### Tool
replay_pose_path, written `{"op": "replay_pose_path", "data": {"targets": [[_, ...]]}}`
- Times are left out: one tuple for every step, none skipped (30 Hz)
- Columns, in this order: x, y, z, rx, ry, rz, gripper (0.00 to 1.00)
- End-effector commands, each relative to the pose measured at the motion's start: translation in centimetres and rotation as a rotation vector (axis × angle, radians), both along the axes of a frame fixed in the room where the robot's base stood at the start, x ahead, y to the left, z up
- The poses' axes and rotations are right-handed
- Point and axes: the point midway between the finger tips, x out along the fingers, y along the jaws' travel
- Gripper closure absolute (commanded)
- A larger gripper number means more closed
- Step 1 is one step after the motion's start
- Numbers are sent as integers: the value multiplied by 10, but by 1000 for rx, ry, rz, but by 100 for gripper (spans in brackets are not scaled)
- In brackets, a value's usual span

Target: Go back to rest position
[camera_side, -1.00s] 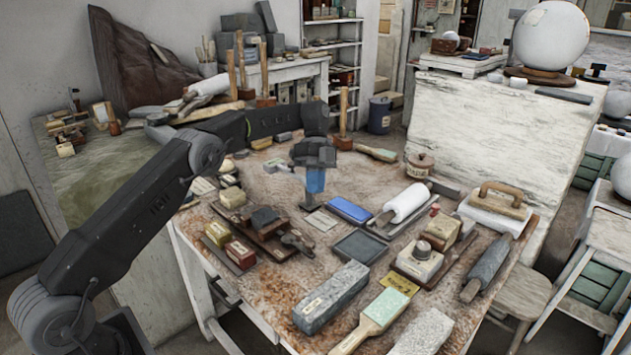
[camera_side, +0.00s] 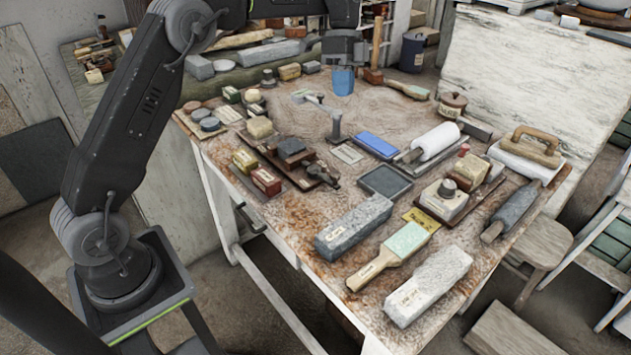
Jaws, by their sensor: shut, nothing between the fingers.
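My gripper (camera_side: 343,81), dark with blue fingertips, hangs over the back part of the worktable (camera_side: 235,190). It points down, and its fingers are shut with nothing between them. My dark arm rises at the left and reaches across the top of the picture; its upper part is cut off by the frame edge. A small grey angled stand (camera_side: 335,125) is on the table in front of the gripper. The exact height of the fingertips above the table is hard to tell.
A blue block (camera_side: 375,145), a white roller (camera_side: 435,142), a wooden-handled float (camera_side: 530,148), stone blocks (camera_side: 353,223) and a green-faced brush (camera_side: 405,242) crowd the table.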

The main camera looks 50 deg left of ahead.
Motion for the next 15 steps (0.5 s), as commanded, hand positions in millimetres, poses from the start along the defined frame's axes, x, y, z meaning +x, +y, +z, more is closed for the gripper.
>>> {"op": "replay_pose_path", "data": {"targets": [[-13, -7, 16, 34, -19, 54, 100], [-20, -9, 23, 53, -31, 91, 100], [-30, -13, 32, 77, -46, 143, 100], [-38, -16, 37, 95, -56, 180, 100], [-46, -19, 43, 112, -67, 218, 100], [-58, -23, 49, 132, -83, 269, 100], [-67, -25, 54, 145, -98, 308, 100], [-76, -27, 58, 158, -110, 346, 100], [-89, -31, 63, 174, -129, 398, 100], [-98, -33, 66, 184, -142, 435, 100], [-108, -35, 69, 192, -156, 473, 100], [-121, -38, 71, 202, -176, 524, 100], [-132, -40, 72, 210, -191, 563, 100], [-142, -41, 73, 214, -206, 602, 100], [-155, -44, 74, 219, -226, 652, 100]]}}
